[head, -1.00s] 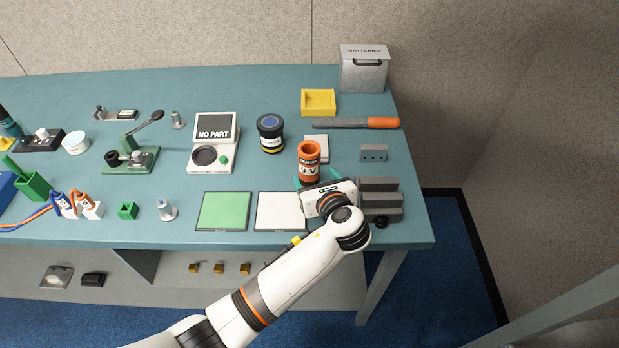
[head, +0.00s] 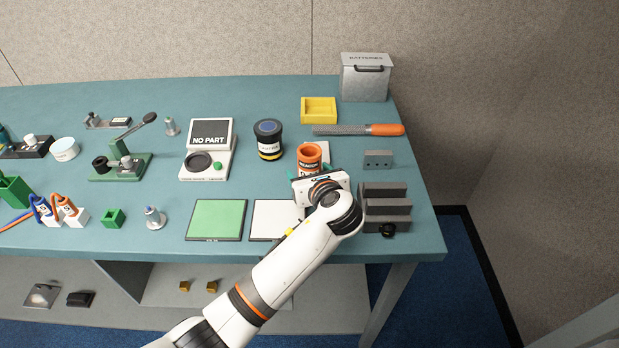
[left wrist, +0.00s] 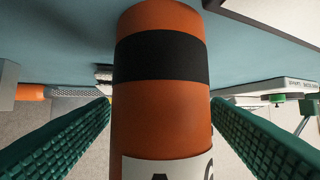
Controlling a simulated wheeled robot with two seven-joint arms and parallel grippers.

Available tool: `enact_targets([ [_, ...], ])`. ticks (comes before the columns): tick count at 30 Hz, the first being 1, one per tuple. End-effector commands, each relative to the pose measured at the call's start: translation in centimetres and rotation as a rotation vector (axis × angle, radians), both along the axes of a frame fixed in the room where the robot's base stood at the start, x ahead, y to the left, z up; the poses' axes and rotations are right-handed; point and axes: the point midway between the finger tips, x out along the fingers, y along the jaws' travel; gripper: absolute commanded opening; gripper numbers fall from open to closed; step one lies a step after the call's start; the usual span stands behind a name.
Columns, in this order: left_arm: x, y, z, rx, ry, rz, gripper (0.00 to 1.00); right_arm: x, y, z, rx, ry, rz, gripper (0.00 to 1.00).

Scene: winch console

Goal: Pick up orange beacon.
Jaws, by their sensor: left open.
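The orange beacon (head: 309,152) stands upright on the bench in the head view, its lower part hidden behind my left gripper. In the left wrist view the beacon (left wrist: 160,75) fills the middle, orange with a black band and a white label at the picture's bottom edge. My left gripper (left wrist: 160,105) is open, with one green ridged finger on each side of the beacon. Gaps show between the fingers and the beacon, so it is not gripped. In the head view the left gripper (head: 310,171) is low at the beacon's near side. My right gripper is not in view.
Grey stepped blocks (head: 385,207) stand close to the right of my gripper. A white panel (head: 272,222) lies to its left. A dark blue-topped jar (head: 268,138) stands left of the beacon. An orange-handled file (head: 385,130) and a yellow tray (head: 319,108) lie behind.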

Motion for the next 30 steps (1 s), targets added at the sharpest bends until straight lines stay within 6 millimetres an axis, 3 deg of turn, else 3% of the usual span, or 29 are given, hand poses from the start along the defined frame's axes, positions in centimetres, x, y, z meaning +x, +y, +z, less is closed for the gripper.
enact_targets([
  [1, 0.0, 0.0, 0.0, 0.000, 0.000, 0.000, 0.71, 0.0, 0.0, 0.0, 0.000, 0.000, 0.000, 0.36],
  [11, 0.0, 0.0, 0.0, 0.000, 0.000, 0.000, 0.18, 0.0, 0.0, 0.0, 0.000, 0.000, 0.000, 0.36],
  [20, 0.0, 0.0, 0.7, 0.000, -0.003, -0.001, 0.17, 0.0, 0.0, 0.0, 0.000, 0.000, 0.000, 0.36],
  [30, 0.0, -0.1, 7.1, -0.002, -0.006, 0.001, 0.17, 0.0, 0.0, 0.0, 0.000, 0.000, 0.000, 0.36],
])
